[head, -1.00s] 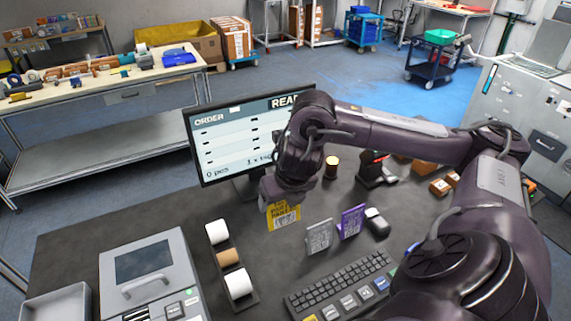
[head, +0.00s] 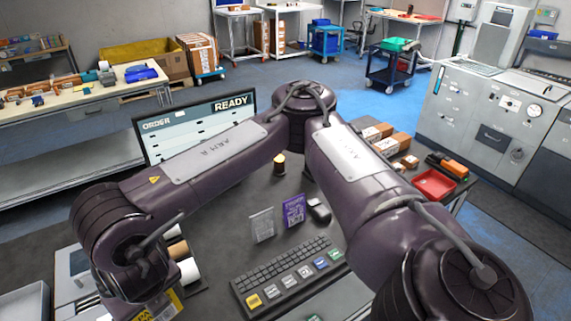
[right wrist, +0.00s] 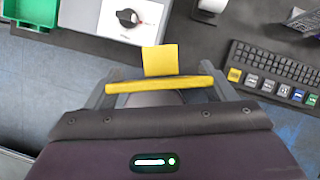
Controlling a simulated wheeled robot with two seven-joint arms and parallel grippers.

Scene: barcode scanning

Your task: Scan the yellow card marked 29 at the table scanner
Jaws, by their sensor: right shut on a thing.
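The card's number cannot be read. The monitor (head: 160,146) shows ORDER and READY. My left gripper is not in view.
A grey card (head: 262,225) and a purple card (head: 293,210) stand upright behind the keyboard (head: 285,275). White and brown rolls (head: 189,270) stand at the left. A red tray (head: 434,183) sits at the right.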

